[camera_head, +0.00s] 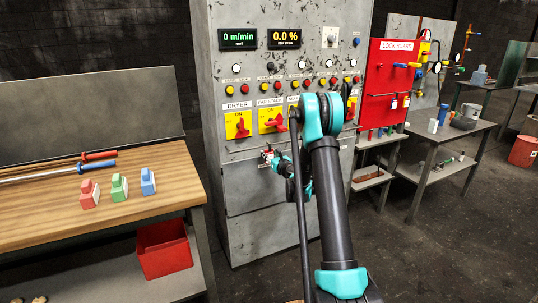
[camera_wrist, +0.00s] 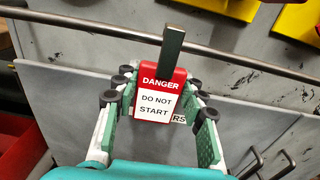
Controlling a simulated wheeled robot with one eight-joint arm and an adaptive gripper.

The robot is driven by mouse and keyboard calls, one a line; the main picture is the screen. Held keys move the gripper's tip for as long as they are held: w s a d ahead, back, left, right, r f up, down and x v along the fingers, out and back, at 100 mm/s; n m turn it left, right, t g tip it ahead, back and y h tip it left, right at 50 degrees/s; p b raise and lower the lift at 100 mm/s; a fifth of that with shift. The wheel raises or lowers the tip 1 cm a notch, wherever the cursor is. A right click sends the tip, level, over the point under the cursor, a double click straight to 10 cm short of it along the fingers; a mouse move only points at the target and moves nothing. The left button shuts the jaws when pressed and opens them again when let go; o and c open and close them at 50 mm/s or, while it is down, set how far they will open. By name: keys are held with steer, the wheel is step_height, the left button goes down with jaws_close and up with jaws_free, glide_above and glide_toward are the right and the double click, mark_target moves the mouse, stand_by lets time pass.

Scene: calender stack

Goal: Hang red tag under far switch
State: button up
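The red tag (camera_wrist: 160,100) reads "DANGER DO NOT START" and has a dark strip sticking up from its top. My gripper (camera_wrist: 160,85) is closed around it, fingers on both sides. In the head view, my gripper (camera_head: 270,158) is in front of the machine, below the FAR STACK switch. That switch (camera_head: 271,120) is a red handle on a yellow plate, right of the DRYER switch (camera_head: 238,124). Whether the tag touches the rail behind it cannot be told.
A horizontal rail (camera_wrist: 95,32) crosses the machine front behind the tag. Yellow switch plates (camera_wrist: 232,8) show at the top of the wrist view. The red lock board (camera_head: 382,80) stands to the right. A workbench (camera_head: 40,222) with coloured blocks stands left.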

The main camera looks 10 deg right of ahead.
steer(key=o, duration=0.4)
steer(key=shift+o, duration=0.2)
steer(key=shift+s, duration=0.1)
steer(key=v, duration=1.1)
steer(key=s+a+r+n+g+y, duration=0.1)
steer(key=s+a+n+g, duration=0.3)
steer(key=s+n, duration=0.55)
steer(key=s+a+r+n+g, duration=0.1)
steer(key=s+a+n+g, duration=0.25)
steer(key=s+n, duration=0.6)
steer(key=s+d+f+n+g+h, duration=0.1)
steer(key=s+n, duration=0.3)
steer(key=s, duration=0.5)
steer(key=s+d+f+n+g+h, duration=0.2)
steer(key=s+d+f+n+h, duration=0.1)
steer(key=s, duration=0.5)
steer(key=s+d+f+n+g+h, duration=0.2)
steer(key=s+n, duration=0.4)
steer(key=s, duration=0.3)
steer(key=shift+s+d+f+h, duration=0.3)
steer(key=shift+s+d+f, duration=0.1)
steer(key=shift+d+f, duration=0.55)
steer(key=shift+r, duration=0.1)
